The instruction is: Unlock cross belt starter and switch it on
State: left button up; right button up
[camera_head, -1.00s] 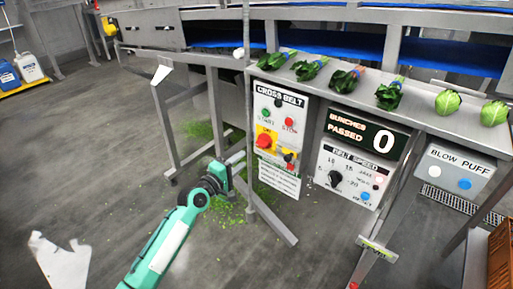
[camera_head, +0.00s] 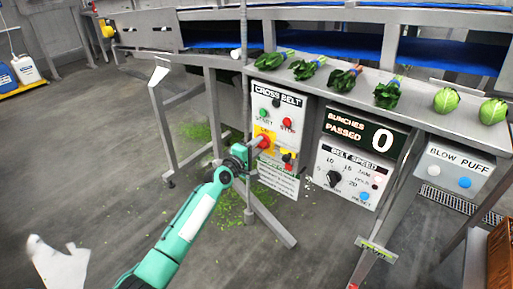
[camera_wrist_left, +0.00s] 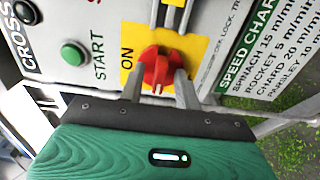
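The cross belt starter panel (camera_head: 277,104) hangs below the bench, with a green START button (camera_head: 263,115) and a red STOP button (camera_head: 287,124). Its red rotary switch (camera_wrist_left: 157,68) sits on a yellow plate (camera_wrist_left: 199,47) marked ON. My left gripper (camera_wrist_left: 158,84) is at the switch, with one finger on each side of the red knob. The fingers are apart; whether they touch the knob is unclear. In the head view my left gripper (camera_head: 254,150) partly covers the switch. A small dark and red item (camera_head: 287,158) sits right of the switch, too small to identify. My right gripper is out of view.
Greens lie on the steel bench (camera_head: 415,105) above. A slanted metal leg (camera_head: 268,219) stands near my left arm.

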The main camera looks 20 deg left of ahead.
pick_arm(q)
grip_shut()
